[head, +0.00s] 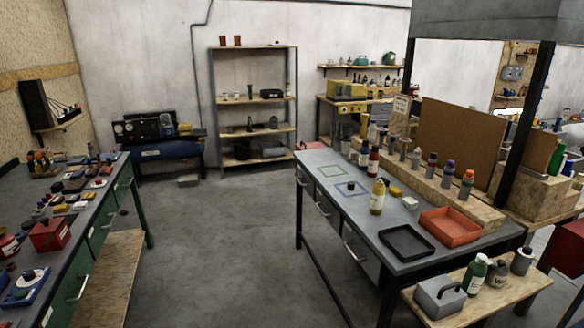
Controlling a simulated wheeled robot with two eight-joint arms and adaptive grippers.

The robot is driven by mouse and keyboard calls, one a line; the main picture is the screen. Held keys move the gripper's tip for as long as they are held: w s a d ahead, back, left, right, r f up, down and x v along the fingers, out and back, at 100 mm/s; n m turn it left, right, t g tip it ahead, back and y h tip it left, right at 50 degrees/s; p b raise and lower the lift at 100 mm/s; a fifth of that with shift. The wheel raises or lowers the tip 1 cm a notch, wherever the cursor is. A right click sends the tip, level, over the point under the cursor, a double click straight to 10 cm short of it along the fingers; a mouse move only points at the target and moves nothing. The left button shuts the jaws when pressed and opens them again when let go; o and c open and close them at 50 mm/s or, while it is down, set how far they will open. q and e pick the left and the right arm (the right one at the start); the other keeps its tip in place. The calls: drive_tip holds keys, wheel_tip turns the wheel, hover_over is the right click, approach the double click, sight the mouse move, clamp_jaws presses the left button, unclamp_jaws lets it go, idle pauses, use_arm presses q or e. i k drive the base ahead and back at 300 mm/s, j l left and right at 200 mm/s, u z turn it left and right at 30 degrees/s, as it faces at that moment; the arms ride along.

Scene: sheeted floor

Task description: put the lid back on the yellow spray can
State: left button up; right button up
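A yellow can or bottle (377,199) stands upright on the grey worktable at the right, near its middle. It narrows at the top; I cannot tell at this size whether anything covers its nozzle. A small dark piece (350,187) lies inside a blue outlined square on the same table, left of the yellow can and apart from it. It may be a lid, but it is too small to be sure. Neither of my grippers is in view.
A green outlined square (330,172), a black tray (406,243), an orange tray (449,227) and a white block (410,203) share the worktable. Several cans stand along a wooden ledge (470,206) behind. A cluttered bench (75,215) is at left; open floor (225,250) lies between.

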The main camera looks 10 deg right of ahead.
sight(378, 191)
drive_tip(key=i+z, duration=0.15)
drive_tip(key=z, duration=0.25)
drive_tip(key=i+z, duration=0.15)
drive_tip(key=z, duration=0.25)
drive_tip(key=i+j+z, duration=0.1)
drive_tip(key=z, duration=0.3)
drive_tip(key=i+j+z, duration=0.35)
drive_tip(key=i+j, duration=0.15)
drive_tip(key=i+j+z, duration=0.15)
drive_tip(key=j, duration=0.25)
drive_tip(key=i+j+z, duration=0.35)
drive_tip(key=j, duration=0.4)
drive_tip(key=i+j+z, duration=0.15)
drive_tip(key=j, duration=0.25)
drive_tip(key=i+j, duration=0.15)
drive_tip(key=j, duration=0.25)
drive_tip(key=i+j, duration=0.15)
drive_tip(key=j, duration=0.25)
drive_tip(key=i+j, duration=0.15)
drive_tip(key=j, duration=0.2)
drive_tip(key=i+j, duration=0.15)
drive_tip(key=j, duration=0.25)
drive_tip(key=i+j, duration=0.15)
drive_tip(key=j, duration=0.25)
drive_tip(key=i+j, duration=0.15)
drive_tip(key=j, duration=0.25)
drive_tip(key=z, duration=0.05)
